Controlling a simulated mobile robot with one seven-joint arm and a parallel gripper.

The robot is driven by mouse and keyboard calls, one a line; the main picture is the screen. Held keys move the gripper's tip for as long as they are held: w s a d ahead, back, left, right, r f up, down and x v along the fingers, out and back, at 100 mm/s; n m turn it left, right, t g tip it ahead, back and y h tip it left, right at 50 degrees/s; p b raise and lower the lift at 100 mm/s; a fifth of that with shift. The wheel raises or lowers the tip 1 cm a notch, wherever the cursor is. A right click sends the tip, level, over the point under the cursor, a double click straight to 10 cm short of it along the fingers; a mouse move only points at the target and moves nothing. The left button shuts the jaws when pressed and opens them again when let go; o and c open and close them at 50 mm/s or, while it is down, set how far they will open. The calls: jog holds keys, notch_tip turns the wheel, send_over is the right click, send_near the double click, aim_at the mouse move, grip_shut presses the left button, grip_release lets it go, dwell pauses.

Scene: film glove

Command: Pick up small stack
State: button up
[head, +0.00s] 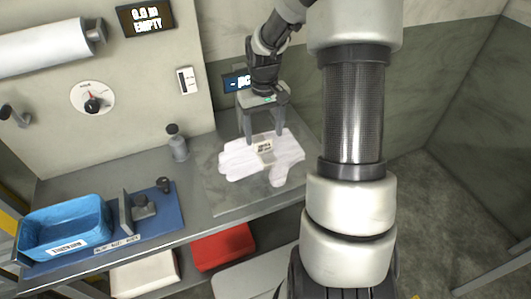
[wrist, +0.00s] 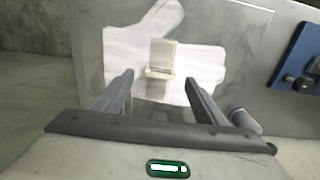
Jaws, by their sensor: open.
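A small stack of white gloves (head: 235,160) lies flat on a clear sheet or plate on the grey bench, with a pale printed band (head: 265,151) around its middle. In the wrist view the white stack (wrist: 125,48) lies ahead of the fingers, and the beige band (wrist: 162,53) shows between the fingertips. My gripper (head: 262,138) is open and empty, pointing down at the stack's back edge. In the wrist view the two fingers (wrist: 159,78) stand apart on either side of the band. I cannot tell whether the fingertips touch the stack.
A grey bottle (head: 178,145) stands left of the stack. A red bin (head: 222,247) sits below the bench. A wall with displays stands close behind.

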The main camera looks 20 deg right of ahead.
aim_at(264, 142)
notch_tip(264, 142, down, 5)
jog(key=shift+f, duration=0.1)
jog(key=shift+c, duration=0.5)
jog(key=c, duration=1.2)
